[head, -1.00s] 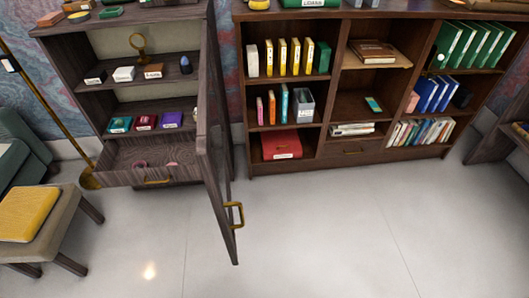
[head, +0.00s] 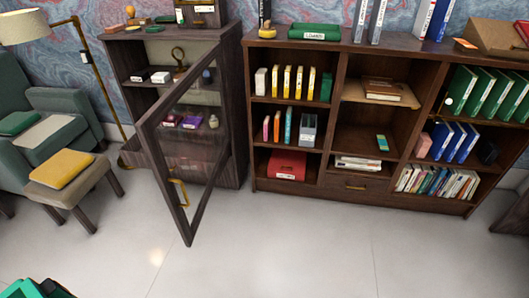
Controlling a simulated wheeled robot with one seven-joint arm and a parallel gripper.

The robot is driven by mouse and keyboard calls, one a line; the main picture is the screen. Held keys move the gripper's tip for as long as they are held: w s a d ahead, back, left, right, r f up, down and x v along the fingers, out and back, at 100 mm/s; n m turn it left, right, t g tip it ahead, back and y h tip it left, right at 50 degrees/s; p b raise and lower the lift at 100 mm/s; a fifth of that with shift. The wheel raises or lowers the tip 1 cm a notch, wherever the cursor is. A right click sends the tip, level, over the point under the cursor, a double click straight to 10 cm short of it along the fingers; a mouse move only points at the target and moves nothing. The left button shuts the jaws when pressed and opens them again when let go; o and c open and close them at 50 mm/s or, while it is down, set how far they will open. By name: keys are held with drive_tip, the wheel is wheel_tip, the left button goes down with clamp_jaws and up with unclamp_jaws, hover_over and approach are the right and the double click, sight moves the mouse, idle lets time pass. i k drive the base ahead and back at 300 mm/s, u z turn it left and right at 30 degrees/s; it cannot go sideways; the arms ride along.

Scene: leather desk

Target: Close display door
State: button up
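The display door (head: 150,128) is a dark wooden frame with a glass pane, on the dark display cabinet (head: 235,110) at left of centre. It stands open, hinged at the cabinet's right side, its free edge out over the floor towards me. A brass handle (head: 180,193) sits low near the free edge. The lower shelves show through the glass. A teal and black part (head: 36,289), probably my gripper, is cut off by the bottom left edge. It is well apart from the door. Its fingers cannot be made out.
A bookcase (head: 340,195) with binders stands right of the cabinet. A stool with a yellow cushion (head: 62,168), an armchair (head: 68,102) and a brass floor lamp (head: 97,85) stand at left. The pale floor (head: 290,245) before the door and bookcase is clear.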

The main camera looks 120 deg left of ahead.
sight(144, 127)
drive_tip(key=i, duration=1.5)
drive_tip(key=u, duration=4.6)
drive_tip(key=i, duration=1.05)
drive_tip(key=u, duration=0.05)
